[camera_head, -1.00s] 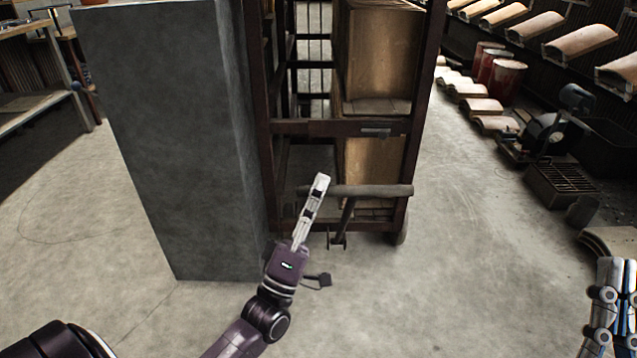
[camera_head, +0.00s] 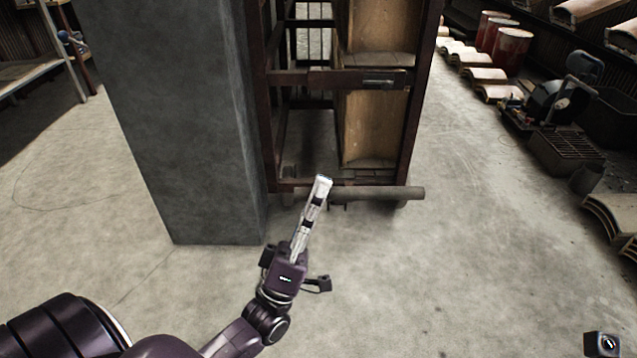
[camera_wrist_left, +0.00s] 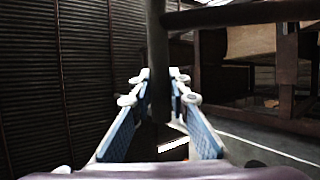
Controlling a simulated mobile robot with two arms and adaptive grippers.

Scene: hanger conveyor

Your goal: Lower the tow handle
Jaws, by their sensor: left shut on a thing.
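The tow handle (camera_head: 385,193) is a grey-brown crossbar at the foot of the dark metal cart (camera_head: 345,78) in the head view. My left gripper (camera_head: 322,184) reaches up from below and is shut on the handle near the left end of the crossbar. In the left wrist view, a dark upright bar (camera_wrist_left: 158,55) passes between the blue-padded fingers (camera_wrist_left: 160,100), and a horizontal bar (camera_wrist_left: 240,14) crosses above. The handle's post is mostly hidden in the head view. Part of my right gripper (camera_head: 602,344) shows at the bottom right corner; its fingers cannot be made out.
A grey concrete pillar (camera_head: 175,120) stands directly left of the cart, close to my left gripper. A machine (camera_head: 560,95), a grated box (camera_head: 565,155) and red drums (camera_head: 512,48) line the right side. The floor (camera_head: 450,270) in front and to the right is clear.

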